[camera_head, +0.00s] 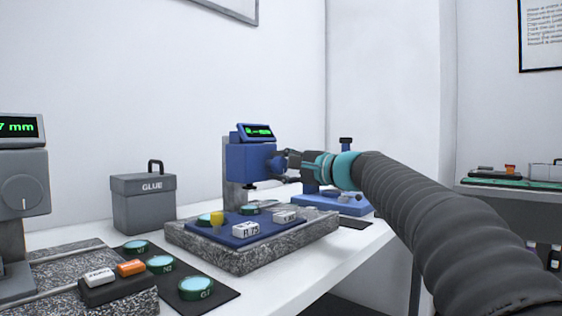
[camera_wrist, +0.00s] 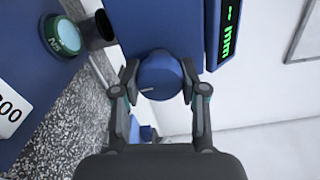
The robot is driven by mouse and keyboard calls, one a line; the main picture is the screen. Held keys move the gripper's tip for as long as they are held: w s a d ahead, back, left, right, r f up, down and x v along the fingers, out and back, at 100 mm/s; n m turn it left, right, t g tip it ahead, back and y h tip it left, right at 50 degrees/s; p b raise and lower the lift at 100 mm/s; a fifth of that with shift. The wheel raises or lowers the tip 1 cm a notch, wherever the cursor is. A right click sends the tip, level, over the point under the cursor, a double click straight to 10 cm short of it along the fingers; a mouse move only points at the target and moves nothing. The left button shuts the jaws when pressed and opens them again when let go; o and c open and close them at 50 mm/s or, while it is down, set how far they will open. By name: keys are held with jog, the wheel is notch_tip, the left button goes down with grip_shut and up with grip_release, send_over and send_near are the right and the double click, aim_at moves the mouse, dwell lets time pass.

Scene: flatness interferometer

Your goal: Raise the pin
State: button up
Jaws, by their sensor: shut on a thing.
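The blue gauge head (camera_head: 251,158) stands on a grey column over a granite base, with a lit green display (camera_head: 256,132) on top. A short dark pin (camera_head: 250,185) shows under the head, above the blue plate (camera_head: 262,229). In the wrist view the dark pin (camera_wrist: 98,28) is beside a teal-topped disc marked N5 (camera_wrist: 62,36); I cannot tell whether they touch. My gripper (camera_head: 284,163) is at the head's right side. In the wrist view my gripper (camera_wrist: 158,80) is shut on a round blue knob (camera_wrist: 160,72) with a pale mark.
A grey GLUE box (camera_head: 144,203) stands behind left. Another grey gauge (camera_head: 20,180) is at far left. A blue device (camera_head: 335,200) stands behind my wrist. Bare white table shows in front.

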jog(key=shift+m, duration=0.6)
jog(key=o, duration=1.1)
jog(key=v, duration=1.2)
jog(key=shift+s+a, duration=0.1)
